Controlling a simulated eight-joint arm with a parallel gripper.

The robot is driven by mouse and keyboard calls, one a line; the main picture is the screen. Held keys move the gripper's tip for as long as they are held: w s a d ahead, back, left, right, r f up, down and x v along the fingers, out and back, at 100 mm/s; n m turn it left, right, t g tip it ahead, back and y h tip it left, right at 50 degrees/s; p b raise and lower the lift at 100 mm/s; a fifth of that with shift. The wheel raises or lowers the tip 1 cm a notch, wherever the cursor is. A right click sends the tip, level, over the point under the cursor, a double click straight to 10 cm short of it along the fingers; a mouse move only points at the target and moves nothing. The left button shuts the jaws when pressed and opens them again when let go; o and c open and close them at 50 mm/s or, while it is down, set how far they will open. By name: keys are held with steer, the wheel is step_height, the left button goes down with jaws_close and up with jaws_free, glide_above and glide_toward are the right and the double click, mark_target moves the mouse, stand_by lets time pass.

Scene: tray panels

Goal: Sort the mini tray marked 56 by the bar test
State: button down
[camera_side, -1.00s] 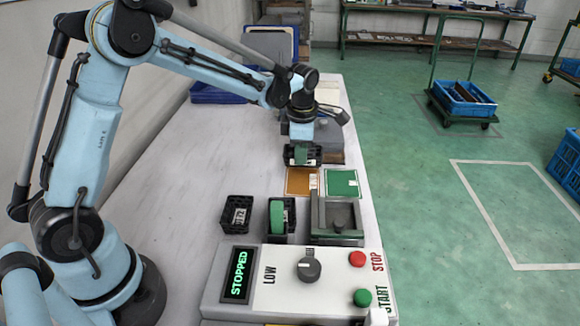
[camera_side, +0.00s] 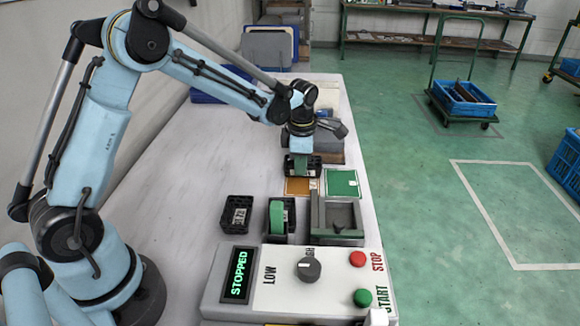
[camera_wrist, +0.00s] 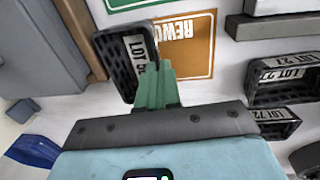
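My gripper (camera_side: 301,160) is shut on a small black mini tray (camera_wrist: 118,62), with its green fingers (camera_wrist: 155,88) at the tray's wall. The tray's white label reads LOT 5 and a further digit that I cannot read clearly behind the finger. The tray is over the orange panel (camera_side: 296,190), marked REWORK in the wrist view (camera_wrist: 195,50). I cannot tell whether it touches the panel. A green panel (camera_side: 342,183) lies to its right. A grey-green fixture (camera_side: 337,238) with a raised left wall stands nearer the side camera.
Two more black trays (camera_side: 236,228) (camera_side: 281,236) stand left of the fixture; the right one has a green piece on it. Their labels read LOT 27 (camera_wrist: 283,74) and LOT 72 (camera_wrist: 272,114). The control box (camera_side: 330,262) shows STOPPED.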

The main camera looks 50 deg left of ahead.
steer(key=c, duration=1.3)
jaws_free()
steer(key=shift+o, duration=0.2)
steer(key=shift+r, duration=0.15)
steer(key=shift+r, duration=3.85)
